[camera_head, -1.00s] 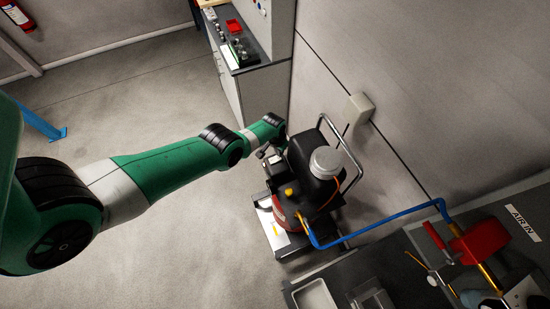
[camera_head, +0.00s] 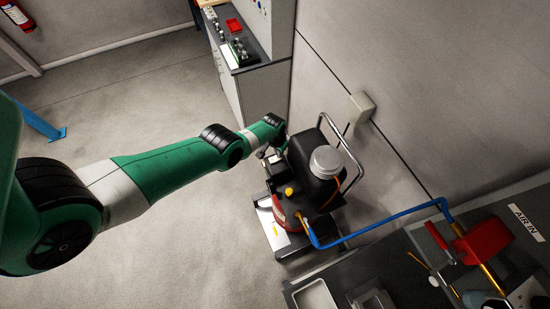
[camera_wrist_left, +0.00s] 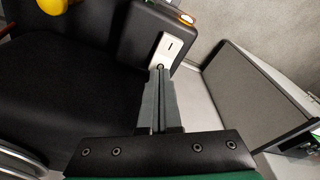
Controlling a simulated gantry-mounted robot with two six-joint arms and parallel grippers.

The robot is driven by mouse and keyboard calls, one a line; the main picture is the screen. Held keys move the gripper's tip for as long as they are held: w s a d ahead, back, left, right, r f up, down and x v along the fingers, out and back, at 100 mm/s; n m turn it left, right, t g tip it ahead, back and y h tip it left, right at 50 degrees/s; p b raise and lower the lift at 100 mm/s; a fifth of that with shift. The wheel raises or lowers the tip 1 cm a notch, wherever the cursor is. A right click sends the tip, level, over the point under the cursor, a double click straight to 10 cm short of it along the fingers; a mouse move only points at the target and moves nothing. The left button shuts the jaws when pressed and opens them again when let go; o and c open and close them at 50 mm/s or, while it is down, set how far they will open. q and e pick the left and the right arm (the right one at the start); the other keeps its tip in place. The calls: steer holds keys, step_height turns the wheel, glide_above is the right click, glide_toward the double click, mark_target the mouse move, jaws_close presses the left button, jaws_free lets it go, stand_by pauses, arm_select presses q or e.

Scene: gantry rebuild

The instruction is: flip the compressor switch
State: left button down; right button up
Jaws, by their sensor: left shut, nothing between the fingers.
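The compressor (camera_head: 325,160) is a black and red machine with a silver cap, standing on the floor against the wall. In the left wrist view its black switch box (camera_wrist_left: 150,35) carries a pale switch plate (camera_wrist_left: 170,50) with a small dark slot. A small orange lamp (camera_wrist_left: 187,18) sits on the box's top edge and looks bright. My left gripper (camera_wrist_left: 160,70) is shut and empty, with its fingertips at the lower end of the plate. I cannot tell whether they touch it. In the head view the left gripper (camera_head: 268,153) is at the compressor's left side, its fingers partly hidden.
A grey cabinet (camera_head: 250,90) stands behind. The floor (camera_head: 180,230) to the left is clear.

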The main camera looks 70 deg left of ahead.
arm_select(q)
steer(key=shift+f+b, duration=0.55)
steer(key=shift+f, duration=0.05)
steer(key=shift+r, duration=0.1)
step_height(320, 180, up, 7)
steer(key=p, duration=0.7)
stand_by(0.5)
